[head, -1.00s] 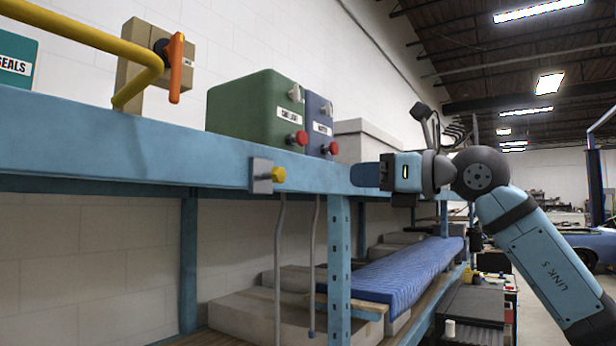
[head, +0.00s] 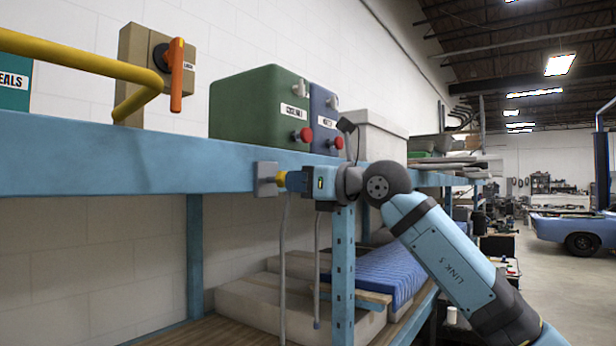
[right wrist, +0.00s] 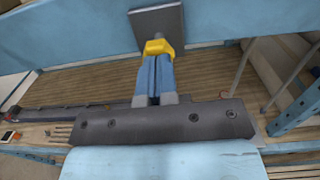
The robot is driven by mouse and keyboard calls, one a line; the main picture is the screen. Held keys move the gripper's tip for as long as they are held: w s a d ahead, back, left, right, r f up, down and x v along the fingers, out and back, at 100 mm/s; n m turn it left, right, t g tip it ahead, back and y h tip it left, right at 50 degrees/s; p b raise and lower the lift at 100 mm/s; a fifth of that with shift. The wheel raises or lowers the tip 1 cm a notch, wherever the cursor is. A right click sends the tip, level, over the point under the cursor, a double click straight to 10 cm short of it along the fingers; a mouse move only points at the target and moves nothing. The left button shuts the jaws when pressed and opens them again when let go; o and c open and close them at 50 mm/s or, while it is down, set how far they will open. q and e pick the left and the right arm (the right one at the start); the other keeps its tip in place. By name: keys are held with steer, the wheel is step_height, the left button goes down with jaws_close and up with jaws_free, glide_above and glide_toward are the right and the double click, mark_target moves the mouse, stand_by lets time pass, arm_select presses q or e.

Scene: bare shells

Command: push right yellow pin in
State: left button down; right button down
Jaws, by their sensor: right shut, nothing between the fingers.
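The yellow pin (head: 281,179) sticks out of a grey square plate (head: 266,179) on the front edge of the blue shelf. It also shows in the right wrist view (right wrist: 158,47), in front of its grey plate (right wrist: 157,24). My right gripper (head: 290,180) is shut, with its fingertips right at the pin's outer end. In the right wrist view the blue fingers (right wrist: 153,62) are together and overlap the lower edge of the pin; they look to be touching it. The left gripper is not in view.
A green box (head: 258,108) and a blue box (head: 324,118) with red knobs stand on the upper shelf (head: 120,155). A yellow rail (head: 75,55) and an orange handle (head: 176,75) are at the left. A blue upright (head: 343,270) and hanging grey tubes are below. Open floor lies at right.

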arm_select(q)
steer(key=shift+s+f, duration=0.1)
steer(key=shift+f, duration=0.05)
arm_select(e)
steer(key=shift+x, duration=1.6)
steer(key=shift+s+d, duration=0.1)
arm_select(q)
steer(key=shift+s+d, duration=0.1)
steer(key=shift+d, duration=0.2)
